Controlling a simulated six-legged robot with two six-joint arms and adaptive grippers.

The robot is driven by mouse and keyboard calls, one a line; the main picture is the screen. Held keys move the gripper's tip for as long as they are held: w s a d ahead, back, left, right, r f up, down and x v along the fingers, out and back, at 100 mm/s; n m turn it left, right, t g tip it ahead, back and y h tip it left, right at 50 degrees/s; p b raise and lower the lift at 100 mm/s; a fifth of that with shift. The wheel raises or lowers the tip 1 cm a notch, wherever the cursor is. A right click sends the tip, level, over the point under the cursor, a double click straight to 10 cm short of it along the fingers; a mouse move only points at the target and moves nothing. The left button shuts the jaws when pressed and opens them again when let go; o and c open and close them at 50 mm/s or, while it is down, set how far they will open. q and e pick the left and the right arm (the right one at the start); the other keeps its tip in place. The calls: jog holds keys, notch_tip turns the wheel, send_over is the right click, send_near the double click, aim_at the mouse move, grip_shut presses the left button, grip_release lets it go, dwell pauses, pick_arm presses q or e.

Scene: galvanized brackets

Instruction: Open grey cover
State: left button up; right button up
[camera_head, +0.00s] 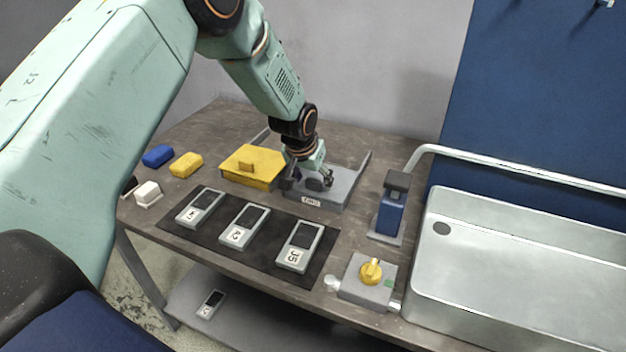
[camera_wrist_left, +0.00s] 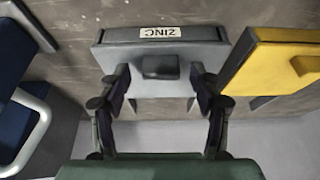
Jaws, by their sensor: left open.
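The grey cover (camera_wrist_left: 205,58) lies flat on a grey box with a label reading ZINC, and it looks closed. A dark raised handle (camera_wrist_left: 160,66) stands on its top. In the head view the same cover (camera_head: 341,184) sits at the back middle of the table, partly hidden by my gripper. My left gripper (camera_head: 308,182) is over the cover. In the left wrist view the open left gripper (camera_wrist_left: 157,88) has one finger on each side of the handle, with gaps between. I cannot tell whether the fingertips touch the cover. My right gripper is not in view.
A yellow-covered box (camera_head: 250,165) stands close beside the grey one. A black mat (camera_head: 262,265) with several grey devices lies in front. A blue stand (camera_head: 391,210), a yellow-knob box (camera_head: 367,283) and a metal sink (camera_head: 520,270) are to the right.

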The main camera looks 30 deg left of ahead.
pick_arm(q)
jog(key=shift+w+a+f, duration=0.1)
jog(key=shift+w+f, duration=0.45)
jog(key=shift+f, duration=0.05)
jog(key=shift+s+r, duration=0.3)
jog(key=shift+s, duration=0.05)
jog(key=c, duration=0.4)
jog(key=shift+w+f, duration=0.25)
jog(key=c, duration=0.5)
jog(key=shift+s+r, duration=0.1)
jog(key=shift+s, duration=0.1)
jog(key=c, duration=0.4)
grip_shut()
